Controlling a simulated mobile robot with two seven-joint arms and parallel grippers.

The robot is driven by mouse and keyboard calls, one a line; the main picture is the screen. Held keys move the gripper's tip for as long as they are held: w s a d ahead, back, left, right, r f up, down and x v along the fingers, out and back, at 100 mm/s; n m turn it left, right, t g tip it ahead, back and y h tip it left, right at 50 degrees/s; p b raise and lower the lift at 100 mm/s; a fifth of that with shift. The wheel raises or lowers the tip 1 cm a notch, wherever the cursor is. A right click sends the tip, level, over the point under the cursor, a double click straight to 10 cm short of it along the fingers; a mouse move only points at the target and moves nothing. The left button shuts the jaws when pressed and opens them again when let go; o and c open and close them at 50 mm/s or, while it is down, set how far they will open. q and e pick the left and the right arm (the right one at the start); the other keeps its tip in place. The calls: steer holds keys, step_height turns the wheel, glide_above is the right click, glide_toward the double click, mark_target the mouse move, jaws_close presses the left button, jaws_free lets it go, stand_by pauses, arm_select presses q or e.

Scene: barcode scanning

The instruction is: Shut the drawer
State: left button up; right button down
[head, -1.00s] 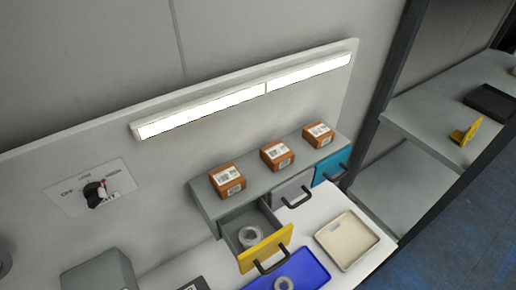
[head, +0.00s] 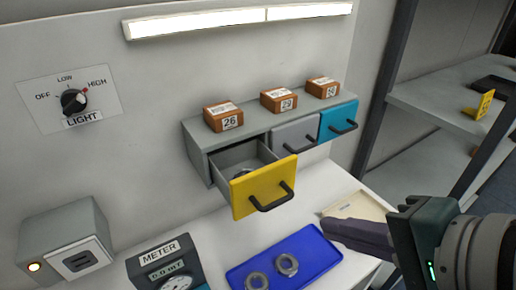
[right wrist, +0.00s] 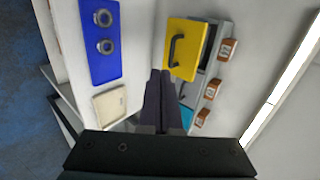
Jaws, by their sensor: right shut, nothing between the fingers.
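The yellow-fronted drawer (head: 264,187) stands pulled out of the grey drawer unit (head: 196,146) in the head view, with a black handle on its front. A ring-shaped part lies inside it, mostly hidden by the front. The yellow front also shows in the right wrist view (right wrist: 186,50), ahead of the fingers and a little right of them. My right gripper (head: 335,228) is shut and empty, to the right of the drawer front and lower in the head view, apart from it. It also shows in the right wrist view (right wrist: 159,75). My left gripper is not in view.
The grey drawer (head: 294,135) and blue drawer (head: 339,122) beside it are shut. Several boxes sit on top of the unit. Below are a blue tray (head: 318,262) with two rings, a beige tray (head: 356,206) partly behind my gripper, and a meter (head: 166,268).

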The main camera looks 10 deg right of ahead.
mark_target(254, 176)
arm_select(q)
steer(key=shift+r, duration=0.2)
arm_select(e)
steer(key=w+r+x, duration=0.1)
steer(key=x, duration=0.8)
steer(key=shift+a+r, duration=0.15)
steer(key=shift+a, duration=0.05)
